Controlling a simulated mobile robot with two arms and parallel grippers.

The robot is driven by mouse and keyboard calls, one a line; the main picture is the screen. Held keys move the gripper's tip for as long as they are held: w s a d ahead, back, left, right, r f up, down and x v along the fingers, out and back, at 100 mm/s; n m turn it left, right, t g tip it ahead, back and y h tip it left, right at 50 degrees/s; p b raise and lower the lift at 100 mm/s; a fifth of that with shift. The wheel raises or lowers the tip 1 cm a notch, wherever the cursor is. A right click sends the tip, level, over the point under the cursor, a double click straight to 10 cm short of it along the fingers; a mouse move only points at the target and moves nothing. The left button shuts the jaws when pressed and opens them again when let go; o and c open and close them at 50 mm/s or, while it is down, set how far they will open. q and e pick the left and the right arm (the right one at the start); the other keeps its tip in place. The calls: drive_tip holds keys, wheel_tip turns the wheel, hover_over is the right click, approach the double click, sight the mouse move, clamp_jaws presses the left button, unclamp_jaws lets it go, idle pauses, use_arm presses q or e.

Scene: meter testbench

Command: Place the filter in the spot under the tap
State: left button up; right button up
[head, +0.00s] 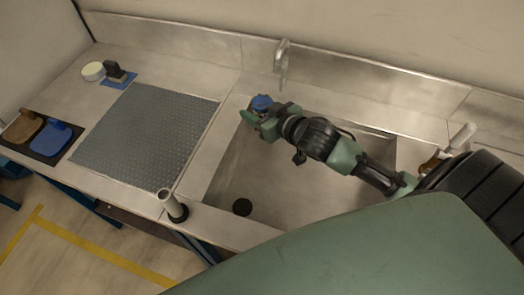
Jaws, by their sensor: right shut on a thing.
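The tap (281,62) stands at the back rim of the steel sink (225,185). My right gripper (256,110) is over the sink's back left corner, just below and left of the tap in the picture. It is shut on a small blue-topped thing, which seems to be the filter (262,102); the gripper partly hides it. I cannot tell whether the filter touches the surface beneath it. My left gripper is not in view.
A grey ribbed mat (145,135) covers the counter left of the sink. A dark tray (40,138) holds brown and blue items. A white round thing (93,71) and a black block (115,72) sit at the back left.

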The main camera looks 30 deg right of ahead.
sight(258, 158)
wheel_tip(258, 158, down, 20)
drive_tip(key=shift+f+b, duration=0.1)
drive_tip(key=shift+b, duration=0.45)
drive_tip(key=shift+f, duration=0.15)
drive_tip(key=o, duration=1.5)
drive_tip(key=shift+s+r, duration=0.1)
drive_tip(key=shift+r, duration=0.2)
drive_tip(key=v, duration=1.2)
drive_tip(key=shift+d+f, duration=0.1)
drive_tip(key=shift+f, duration=0.05)
